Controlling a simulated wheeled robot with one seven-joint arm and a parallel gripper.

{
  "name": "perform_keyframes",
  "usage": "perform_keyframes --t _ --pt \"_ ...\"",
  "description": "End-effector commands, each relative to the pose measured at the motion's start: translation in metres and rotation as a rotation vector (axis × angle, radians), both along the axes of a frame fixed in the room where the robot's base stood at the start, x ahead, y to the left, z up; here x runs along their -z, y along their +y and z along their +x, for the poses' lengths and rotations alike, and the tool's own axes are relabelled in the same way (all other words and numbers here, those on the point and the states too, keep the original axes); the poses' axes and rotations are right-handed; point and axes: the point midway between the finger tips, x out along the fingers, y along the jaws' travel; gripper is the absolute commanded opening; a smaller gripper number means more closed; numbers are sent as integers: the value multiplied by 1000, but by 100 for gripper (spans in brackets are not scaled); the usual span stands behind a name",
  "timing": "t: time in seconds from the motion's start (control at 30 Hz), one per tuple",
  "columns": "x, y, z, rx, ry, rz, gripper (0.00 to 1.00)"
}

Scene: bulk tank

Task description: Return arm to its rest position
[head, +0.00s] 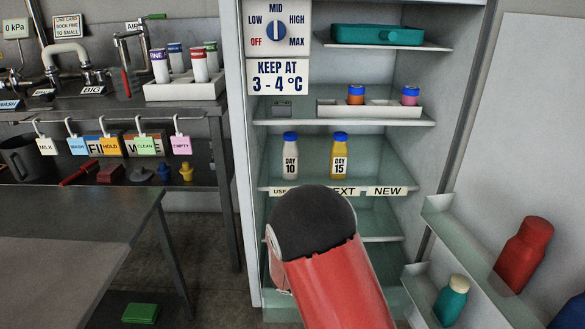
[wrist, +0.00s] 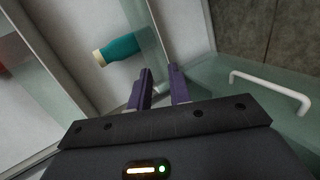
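My arm reaches forward into the open fridge (head: 350,170); its red link with a dark rounded joint fills the lower middle of the head view and hides my gripper there. In the wrist view my gripper (wrist: 160,72) shows two purple fingers standing apart, with nothing between them. A teal bottle with a cream cap (wrist: 117,50) lies beyond and left of the fingers in the wrist view, apart from them. It appears to be the teal bottle on the fridge door shelf (head: 451,300) in the head view.
The open fridge door (head: 510,130) stands at right, with a red bottle (head: 524,254) on its shelf. DAY 10 (head: 290,158) and DAY 15 (head: 340,157) bottles stand on the middle shelf. A white handle (wrist: 270,92) is right of my fingers. A table (head: 75,235) stands at left.

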Motion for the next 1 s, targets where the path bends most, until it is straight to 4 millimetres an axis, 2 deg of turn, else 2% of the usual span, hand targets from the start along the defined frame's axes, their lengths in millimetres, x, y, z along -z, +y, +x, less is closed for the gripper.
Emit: perform_keyframes --t 0.03,0.27,0.6,0.8,1.0 --pt "-20 -4 -8 34 -1 74 20" --pt "-86 -13 -50 101 5 404 20" --pt "-173 -8 -115 -11 -141 828 20" --pt "-214 2 -151 -164 -289 979 20" --pt "-236 11 -172 -287 -400 1031 20"
